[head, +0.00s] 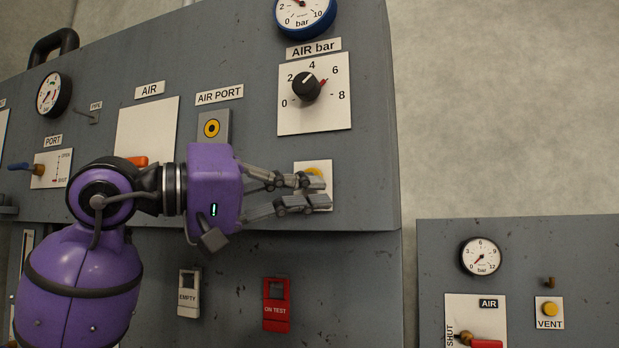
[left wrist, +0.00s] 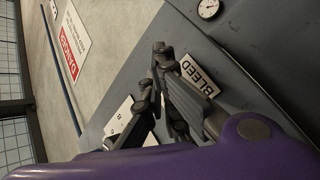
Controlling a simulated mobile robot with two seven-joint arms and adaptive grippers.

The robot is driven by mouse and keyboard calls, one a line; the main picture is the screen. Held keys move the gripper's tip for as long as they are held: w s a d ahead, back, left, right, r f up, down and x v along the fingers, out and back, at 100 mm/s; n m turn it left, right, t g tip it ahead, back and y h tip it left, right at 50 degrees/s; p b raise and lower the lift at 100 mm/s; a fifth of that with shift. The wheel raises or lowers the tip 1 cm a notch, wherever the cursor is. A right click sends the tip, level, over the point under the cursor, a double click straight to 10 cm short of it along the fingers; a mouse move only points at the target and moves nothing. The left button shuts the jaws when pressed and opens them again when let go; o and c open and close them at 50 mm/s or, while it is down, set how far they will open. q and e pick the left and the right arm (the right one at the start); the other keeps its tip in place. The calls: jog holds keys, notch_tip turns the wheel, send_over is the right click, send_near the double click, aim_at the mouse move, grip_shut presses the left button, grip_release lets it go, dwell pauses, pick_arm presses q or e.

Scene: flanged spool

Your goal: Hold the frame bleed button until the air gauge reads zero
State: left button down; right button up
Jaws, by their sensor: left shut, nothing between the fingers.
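My left gripper (head: 320,192) is shut and empty, its fingertips in front of the white button plate (head: 326,170). The yellow button (head: 314,171) shows partly above the upper finger; the rest is hidden, and I cannot tell whether the fingers touch or press it. In the left wrist view the gripper (left wrist: 163,55) is beside the BLEED label (left wrist: 198,75), and the button is not visible. The blue-rimmed bar gauge (head: 304,25) at the top is cut off by the frame; its needle cannot be read. My right gripper is not in view.
An AIR bar knob (head: 306,88) sits above the button plate. The AIR PORT fitting (head: 212,128) is left of it. A separate lower panel at right has a small gauge (head: 481,257) and a VENT button (head: 549,309). Bare wall fills the upper right.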

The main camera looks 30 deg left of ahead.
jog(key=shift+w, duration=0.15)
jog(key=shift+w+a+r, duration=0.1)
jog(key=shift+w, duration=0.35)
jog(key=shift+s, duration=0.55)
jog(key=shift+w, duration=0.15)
